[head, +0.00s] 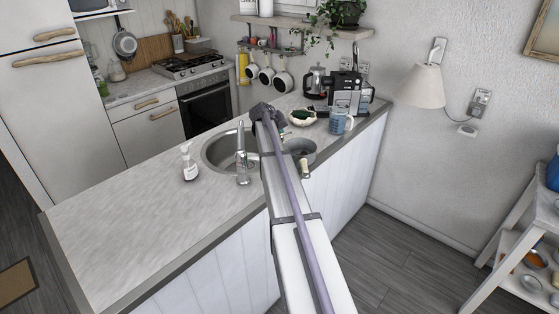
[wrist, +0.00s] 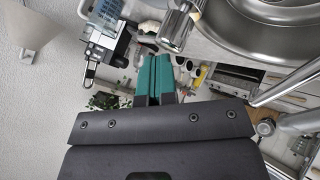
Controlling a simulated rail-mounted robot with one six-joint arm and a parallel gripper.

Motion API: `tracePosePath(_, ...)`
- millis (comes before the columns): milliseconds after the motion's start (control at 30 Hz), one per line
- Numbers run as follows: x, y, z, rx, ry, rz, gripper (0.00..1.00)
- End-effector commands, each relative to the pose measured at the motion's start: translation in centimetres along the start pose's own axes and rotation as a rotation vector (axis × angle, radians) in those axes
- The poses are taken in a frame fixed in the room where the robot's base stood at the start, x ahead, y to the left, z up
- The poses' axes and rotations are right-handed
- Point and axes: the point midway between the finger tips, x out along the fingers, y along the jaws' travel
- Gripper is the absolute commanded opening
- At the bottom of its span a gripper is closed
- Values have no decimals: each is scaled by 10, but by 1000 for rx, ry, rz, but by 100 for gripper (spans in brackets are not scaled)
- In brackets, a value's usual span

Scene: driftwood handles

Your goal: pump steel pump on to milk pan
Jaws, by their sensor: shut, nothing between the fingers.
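In the head view a pale pump bottle (head: 189,163) with a label stands on the counter left of the sink; I cannot tell if its pump is steel. The milk pan (head: 301,147), grey with a wooden handle, sits right of the sink, partly behind my arm. In the wrist view a steel vessel (wrist: 176,30), probably this pan, shows at the top beside the sink. My gripper shows in the wrist view with its teal fingers (wrist: 154,72) shut and empty. In the head view my wrist (head: 264,112) is above the counter between sink and pan; the fingertips are hidden.
The round sink (head: 218,154) and its steel tap (head: 242,168) are left of my arm. A blue measuring cup (head: 338,124), a bowl (head: 302,118) and a coffee machine (head: 347,92) stand at the counter's right end. The counter's left part (head: 120,205) is clear.

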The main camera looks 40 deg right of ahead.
Motion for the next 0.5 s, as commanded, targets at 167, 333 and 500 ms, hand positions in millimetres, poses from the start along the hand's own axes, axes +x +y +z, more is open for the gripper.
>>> tracePosePath(167,1,-1,1,0,0,0,0)
tracePosePath(333,-2,2,-2,0,0,0,0)
tracePosePath(500,-13,9,-9,0,0,0,0)
